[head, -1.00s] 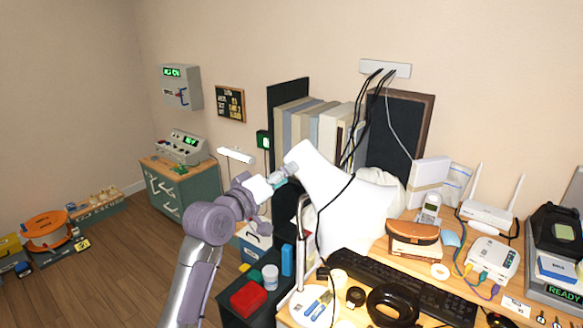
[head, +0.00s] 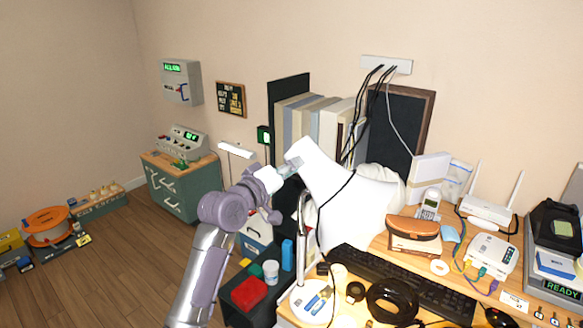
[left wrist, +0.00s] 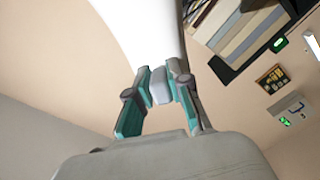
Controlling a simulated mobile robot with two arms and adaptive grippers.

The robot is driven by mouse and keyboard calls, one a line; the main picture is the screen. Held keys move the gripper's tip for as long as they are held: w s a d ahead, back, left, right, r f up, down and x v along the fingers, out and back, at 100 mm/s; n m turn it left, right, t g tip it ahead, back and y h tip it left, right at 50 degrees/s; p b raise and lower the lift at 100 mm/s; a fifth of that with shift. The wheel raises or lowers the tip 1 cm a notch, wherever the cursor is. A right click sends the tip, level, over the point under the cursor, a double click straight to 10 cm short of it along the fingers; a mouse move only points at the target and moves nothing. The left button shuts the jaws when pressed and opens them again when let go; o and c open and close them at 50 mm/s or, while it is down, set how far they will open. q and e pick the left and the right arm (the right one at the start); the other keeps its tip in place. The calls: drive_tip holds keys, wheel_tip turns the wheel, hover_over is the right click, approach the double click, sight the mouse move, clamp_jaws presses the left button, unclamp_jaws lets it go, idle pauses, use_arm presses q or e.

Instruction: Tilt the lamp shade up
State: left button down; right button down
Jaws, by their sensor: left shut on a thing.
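The white lamp shade (head: 345,200) is a large cone above the left part of the desk, its narrow end up and to the left, its wide end toward the lower right. My left gripper (head: 287,172) is at the narrow end, shut on a small part there. In the left wrist view the gripper (left wrist: 159,85) has its fingers on either side of a small grey-white knob (left wrist: 159,86) at the edge of the white shade (left wrist: 140,35). The lamp stand (head: 300,245) rises from a round white base (head: 312,300). My right gripper is not in view.
Black cables (head: 352,140) hang down beside the shade. Binders (head: 315,120) stand behind it. A keyboard (head: 400,283), headphones (head: 392,303), a phone (head: 430,203) and a router (head: 490,212) crowd the desk. A red box (head: 249,292) sits on the low cabinet at left.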

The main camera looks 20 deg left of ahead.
use_arm(q)
drive_tip(key=shift+w+a+n+p, duration=0.15)
drive_tip(key=shift+a+n+p, duration=0.3)
drive_tip(key=shift+n+p, duration=0.2)
drive_tip(key=shift+w+a+f+n+p, duration=0.2)
drive_tip(key=shift+a+f+n+p, duration=0.3)
drive_tip(key=shift+n, duration=0.35)
drive_tip(key=shift+w+a+f+n+p, duration=0.25)
drive_tip(key=shift+a+n+p, duration=0.3)
drive_tip(key=shift+n, duration=0.3)
drive_tip(key=shift+w+a+f+n+p, duration=0.15)
drive_tip(key=shift+a+f+n+p, duration=0.4)
drive_tip(key=shift+n, duration=0.3)
drive_tip(key=shift+r, duration=0.1)
